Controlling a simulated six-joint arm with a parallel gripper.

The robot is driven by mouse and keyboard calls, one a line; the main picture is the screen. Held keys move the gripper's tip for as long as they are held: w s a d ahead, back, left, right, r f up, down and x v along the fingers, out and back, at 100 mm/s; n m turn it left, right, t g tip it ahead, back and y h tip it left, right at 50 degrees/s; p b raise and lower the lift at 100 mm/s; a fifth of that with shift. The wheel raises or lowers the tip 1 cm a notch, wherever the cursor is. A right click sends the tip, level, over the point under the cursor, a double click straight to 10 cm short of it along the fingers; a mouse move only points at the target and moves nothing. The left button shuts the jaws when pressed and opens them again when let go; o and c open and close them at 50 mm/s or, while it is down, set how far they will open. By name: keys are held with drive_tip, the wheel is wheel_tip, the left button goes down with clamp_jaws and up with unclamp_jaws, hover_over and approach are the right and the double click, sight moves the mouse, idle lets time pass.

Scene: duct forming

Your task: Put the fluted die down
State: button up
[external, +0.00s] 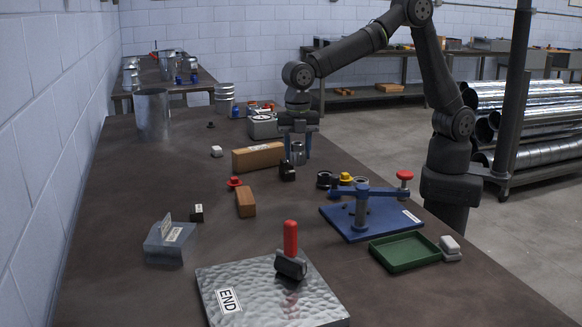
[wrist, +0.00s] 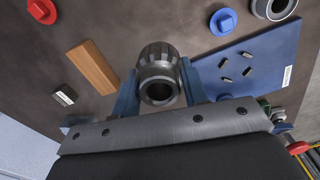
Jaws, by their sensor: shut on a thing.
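The fluted die (external: 297,153) is a short grey metal cylinder. In the wrist view the die (wrist: 158,73) shows ridged sides and a dark round bore facing the camera. My gripper (external: 297,150) points down with its blue fingers on either side of the die, shut on it. In the wrist view my gripper (wrist: 160,88) has one blue finger left and one right of the die. In the external view the die is low over the table, just behind a small black block (external: 287,172). Whether its base touches the table I cannot tell.
A long tan box (external: 258,157) lies left of the die. A brown wooden block (external: 245,203), a black ring (external: 325,180) and a blue base plate (external: 370,225) are nearer the camera. A green tray (external: 405,252) and a hammered END plate (external: 240,280) lie at the front.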

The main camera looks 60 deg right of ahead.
drive_tip(key=s+a+f, duration=0.1)
drive_tip(key=a+f, duration=0.1)
drive_tip(key=a, duration=0.1)
drive_tip(key=s+a+f, duration=0.2)
drive_tip(key=a, duration=0.1)
drive_tip(key=s+a+f, duration=0.1)
drive_tip(key=a+f, duration=0.2)
drive_tip(key=shift+s+a, duration=0.15)
drive_tip(key=shift+s, duration=0.05)
drive_tip(key=shift+f, duration=2)
drive_tip(key=shift+f, duration=0.15)
drive_tip(key=o, duration=1.3)
drive_tip(key=shift+o, duration=0.2)
wheel_tip(320, 180, up, 12)
